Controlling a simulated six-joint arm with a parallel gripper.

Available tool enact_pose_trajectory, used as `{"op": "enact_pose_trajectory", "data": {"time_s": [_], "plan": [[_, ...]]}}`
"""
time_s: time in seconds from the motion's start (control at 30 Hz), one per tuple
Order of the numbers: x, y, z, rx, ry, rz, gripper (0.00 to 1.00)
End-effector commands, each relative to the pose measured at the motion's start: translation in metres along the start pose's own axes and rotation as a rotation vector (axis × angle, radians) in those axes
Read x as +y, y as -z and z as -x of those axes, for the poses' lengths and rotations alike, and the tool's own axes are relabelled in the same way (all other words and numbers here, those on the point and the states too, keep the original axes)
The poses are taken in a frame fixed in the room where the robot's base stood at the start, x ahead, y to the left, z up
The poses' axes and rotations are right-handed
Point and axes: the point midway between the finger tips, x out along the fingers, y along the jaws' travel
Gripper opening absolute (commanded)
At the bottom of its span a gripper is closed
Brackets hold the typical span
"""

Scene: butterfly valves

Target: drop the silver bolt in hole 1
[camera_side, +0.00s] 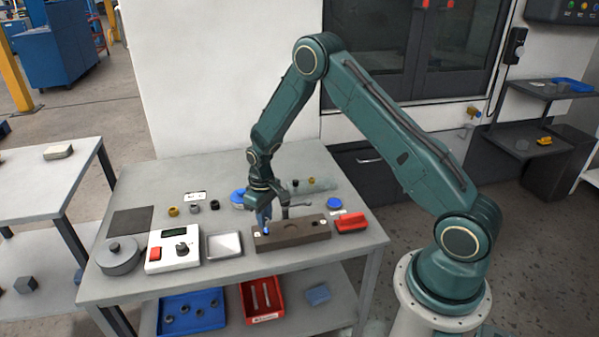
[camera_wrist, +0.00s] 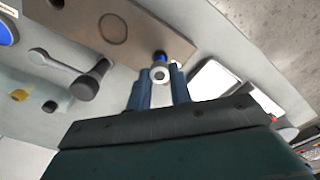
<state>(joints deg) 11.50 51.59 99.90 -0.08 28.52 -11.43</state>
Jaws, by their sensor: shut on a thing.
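A brown block (camera_side: 300,236) with holes in its top lies near the front of the table. My gripper (camera_side: 265,222) points down at the block's left end. In the wrist view my gripper (camera_wrist: 160,88) is shut on the silver bolt (camera_wrist: 160,75), whose round end shows between the fingertips. A blue patch shows just beyond the bolt, at the block's end. I cannot tell whether the bolt touches the block. The hole under it is hidden.
A silver tray (camera_side: 223,245) stands left of the block, and a white control box (camera_side: 173,249) beyond it. A red item (camera_side: 351,223) lies right of the block. A dark lever-handled valve part (camera_side: 290,205) stands close behind. The table front is fairly clear.

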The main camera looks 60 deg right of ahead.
Motion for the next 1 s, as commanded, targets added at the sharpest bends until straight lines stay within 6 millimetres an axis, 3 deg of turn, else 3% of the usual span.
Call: {"op": "enact_pose_trajectory", "data": {"time_s": [1.0], "plan": [[0.0,0.0,-0.014,0.001,0.0,0.0,0.0]]}}
